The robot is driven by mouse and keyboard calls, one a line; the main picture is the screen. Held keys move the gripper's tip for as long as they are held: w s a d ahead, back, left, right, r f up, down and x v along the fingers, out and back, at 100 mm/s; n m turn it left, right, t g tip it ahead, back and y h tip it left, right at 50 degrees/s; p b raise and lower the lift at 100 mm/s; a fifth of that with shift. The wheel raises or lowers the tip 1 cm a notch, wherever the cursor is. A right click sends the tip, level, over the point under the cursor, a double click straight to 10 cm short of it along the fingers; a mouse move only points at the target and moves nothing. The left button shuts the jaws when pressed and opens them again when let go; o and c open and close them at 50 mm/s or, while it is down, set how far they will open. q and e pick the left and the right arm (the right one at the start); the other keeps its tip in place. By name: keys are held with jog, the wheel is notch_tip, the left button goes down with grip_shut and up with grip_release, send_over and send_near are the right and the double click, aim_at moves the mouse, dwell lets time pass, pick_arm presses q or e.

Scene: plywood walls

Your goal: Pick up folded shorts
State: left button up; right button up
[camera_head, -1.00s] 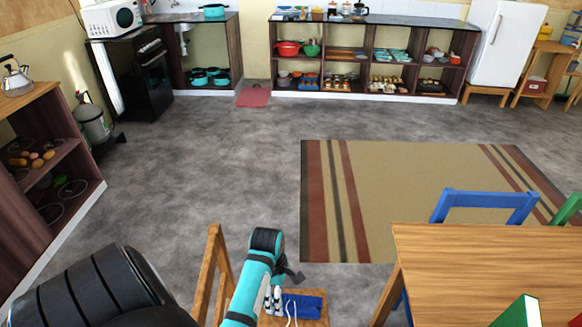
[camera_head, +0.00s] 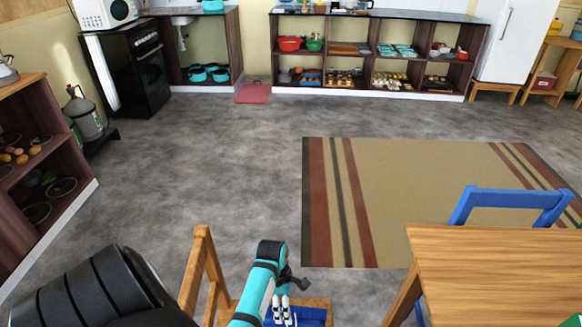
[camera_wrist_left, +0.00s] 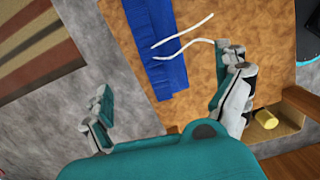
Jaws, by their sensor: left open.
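The folded shorts are blue with white drawstrings and lie on the seat of a wooden chair. In the head view the shorts (camera_head: 314,318) show at the bottom edge, partly hidden by my left gripper (camera_head: 283,310) and cut off by the frame. In the left wrist view the shorts (camera_wrist_left: 160,45) lie at the upper middle on the brown seat (camera_wrist_left: 215,25). My left gripper (camera_wrist_left: 165,95) is open there, one finger over the grey floor left of the shorts, the other over the seat to their right. Nothing is between its fingers. My right gripper is not in view.
The wooden chair's backrest (camera_head: 202,265) rises just left of my left arm. A wooden table (camera_head: 500,270) and a blue chair (camera_head: 510,205) stand to the right. A striped rug (camera_head: 420,195) lies ahead. Grey floor is clear between the rug and the left shelf (camera_head: 60,190).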

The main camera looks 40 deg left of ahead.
pick_arm(q)
jog(key=f, duration=0.2)
jog(key=f+b, duration=0.1)
jog(key=f, duration=0.4)
jog(key=shift+w+d, duration=0.35)
notch_tip(320, 180, down, 5)
jog(key=shift+w+f+b, duration=0.1)
jog(key=shift+f+b, duration=0.05)
jog(key=shift+b, duration=0.75)
jog(key=shift+d, duration=0.1)
jog(key=shift+c, duration=0.3)
jog(key=c, duration=1.1)
